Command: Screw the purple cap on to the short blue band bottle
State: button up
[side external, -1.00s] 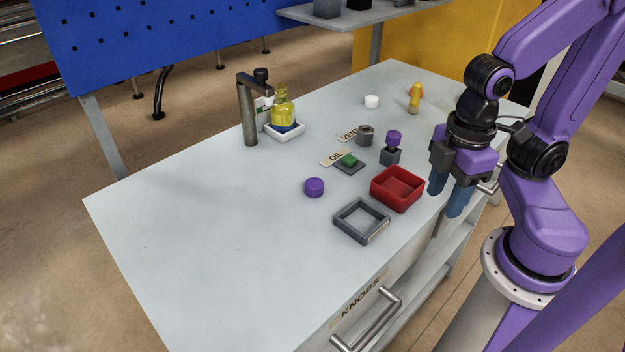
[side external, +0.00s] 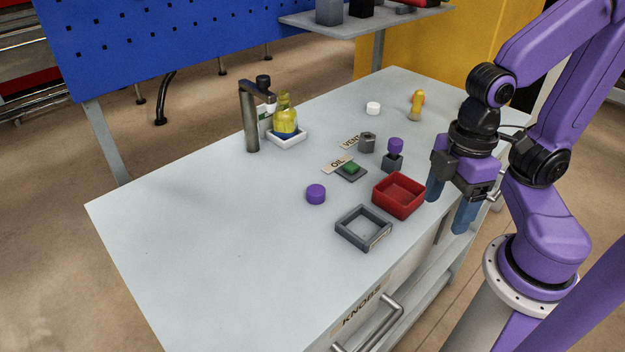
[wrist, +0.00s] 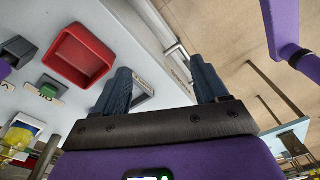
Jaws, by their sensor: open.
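A short yellow bottle (side external: 285,118) with a blue band near its base stands in a white square tray (side external: 289,141), under the arm of a grey post (side external: 249,122). A loose purple cap (side external: 316,194) lies on the bare tabletop, in front of the bottle. My gripper (side external: 449,204) is open and empty at the table's right edge, beside the red tray (side external: 399,211) and well away from cap and bottle. In the wrist view the gripper (wrist: 162,82) has its fingers spread with nothing between them.
A grey open frame (side external: 363,244) and a green button (side external: 351,167) lie near the red tray. A hex nut-like piece (side external: 367,142), a white cap (side external: 373,108) and a yellow-orange item (side external: 417,105) stand farther back. The table's left front is clear.

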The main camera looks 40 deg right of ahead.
jog(key=w+a+r+m+t+y, duration=0.1)
jog(key=a+r+y, duration=0.1)
jog(key=a+y, duration=0.3)
jog(key=w+a+r+m+t+y, duration=0.1)
jog(key=w+a+r+y, duration=0.15)
jog(key=a, duration=0.35)
jog(key=w+d+r+m+t, duration=0.1)
jog(key=w+d+m+t, duration=0.15)
jog(key=w+t, duration=0.2)
jog(key=m+t+h, duration=0.2)
jog(key=m+h, duration=0.3)
jog(key=h, duration=0.1)
send_near(316, 189)
jog(key=shift+n+y, duration=0.25)
jog(key=shift+x, duration=4.3)
jog(key=shift+d, duration=0.15)
jog(key=c, duration=1.2)
